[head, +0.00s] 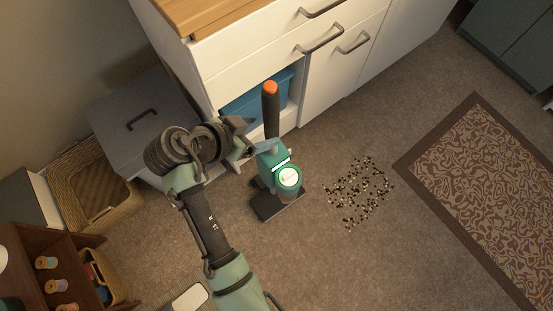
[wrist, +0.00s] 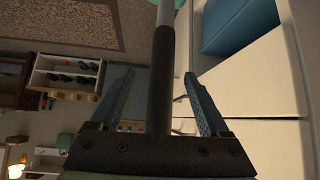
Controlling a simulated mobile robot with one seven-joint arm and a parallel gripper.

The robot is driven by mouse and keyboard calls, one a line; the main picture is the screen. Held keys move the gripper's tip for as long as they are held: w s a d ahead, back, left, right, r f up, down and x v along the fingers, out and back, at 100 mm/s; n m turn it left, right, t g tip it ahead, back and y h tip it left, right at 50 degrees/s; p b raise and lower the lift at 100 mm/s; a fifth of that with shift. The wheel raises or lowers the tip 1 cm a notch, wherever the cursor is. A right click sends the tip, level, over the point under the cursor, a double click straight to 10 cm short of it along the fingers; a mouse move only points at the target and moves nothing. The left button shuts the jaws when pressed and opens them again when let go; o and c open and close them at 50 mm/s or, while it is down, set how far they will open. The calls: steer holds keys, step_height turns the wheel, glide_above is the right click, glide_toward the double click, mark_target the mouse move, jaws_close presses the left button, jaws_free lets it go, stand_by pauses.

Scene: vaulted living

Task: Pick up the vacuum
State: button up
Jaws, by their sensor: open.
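The vacuum is an upright stick model with a teal body (head: 276,165), a dark flat floor head and a black handle (head: 271,115) with an orange tip. It stands on the carpet in front of the white cabinet. My gripper (head: 262,146) is at its left side, near where the handle meets the body. In the wrist view the dark handle (wrist: 162,75) runs between the two blue fingers of my gripper (wrist: 159,78). Gaps show on both sides, so the fingers are open and not closed on it. The head view partly hides the far finger.
The white cabinet (head: 336,75) stands close behind the vacuum, with a blue bin (head: 240,105) in its open bay. Scattered crumbs (head: 358,192) lie to the right, before a patterned rug (head: 490,190). A grey lidded box (head: 140,115) and wicker basket (head: 98,190) stand left.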

mark_target(265, 129)
steer(key=x, duration=0.2)
steer(key=b+x, duration=0.1)
steer(key=x, duration=0.3)
steer(key=shift+a+f+b, duration=0.25)
steer(key=shift+f+b, duration=0.15)
steer(key=shift+c, duration=0.2)
jaws_close()
steer(key=shift+w+r, duration=0.2)
steer(key=shift+r, duration=0.1)
